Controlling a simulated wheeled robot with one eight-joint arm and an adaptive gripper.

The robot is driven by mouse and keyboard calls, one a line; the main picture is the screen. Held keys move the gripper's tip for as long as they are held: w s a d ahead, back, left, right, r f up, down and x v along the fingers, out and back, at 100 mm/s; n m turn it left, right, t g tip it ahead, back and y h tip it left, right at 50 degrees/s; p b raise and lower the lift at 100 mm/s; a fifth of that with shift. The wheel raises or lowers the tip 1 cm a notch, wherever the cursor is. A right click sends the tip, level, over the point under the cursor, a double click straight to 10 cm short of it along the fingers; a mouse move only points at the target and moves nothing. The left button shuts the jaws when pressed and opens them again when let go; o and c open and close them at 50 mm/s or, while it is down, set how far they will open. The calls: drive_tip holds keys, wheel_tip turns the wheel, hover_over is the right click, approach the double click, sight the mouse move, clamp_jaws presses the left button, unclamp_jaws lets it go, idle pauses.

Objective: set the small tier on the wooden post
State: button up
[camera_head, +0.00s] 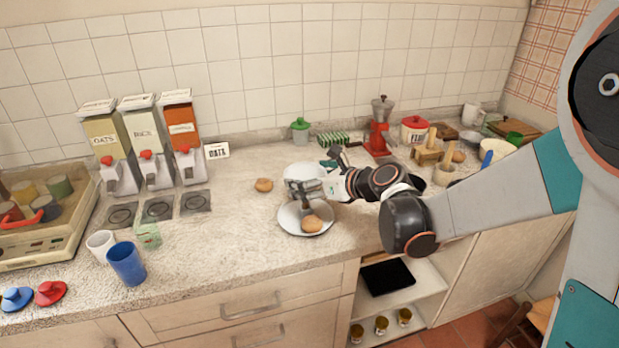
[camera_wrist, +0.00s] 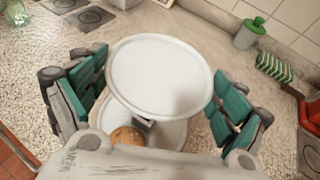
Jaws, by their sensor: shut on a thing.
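The small tier (camera_head: 301,170) is a white round plate, and my gripper (camera_head: 318,183) is shut on it. In the wrist view the small tier (camera_wrist: 158,72) lies between the two green finger pads. It is held above a larger white plate (camera_head: 290,224) on the counter. A short brown upright, seemingly the wooden post (camera_head: 306,203), shows between the two plates. I cannot tell whether the tier touches it. A bun (camera_head: 312,223) lies on the larger plate; in the wrist view the tier hides most of that plate and the post.
Another bun (camera_head: 264,185) lies on the counter behind left. A green-lidded jar (camera_head: 300,130), a green striped rack (camera_head: 333,139) and a red grinder (camera_head: 379,135) stand behind. Blue cup (camera_head: 126,263) and dispensers (camera_head: 150,145) are left. Counter left of the plate is clear.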

drive_tip(key=o, duration=0.9)
drive_tip(key=v, duration=1.2)
drive_tip(key=shift+r, duration=0.1)
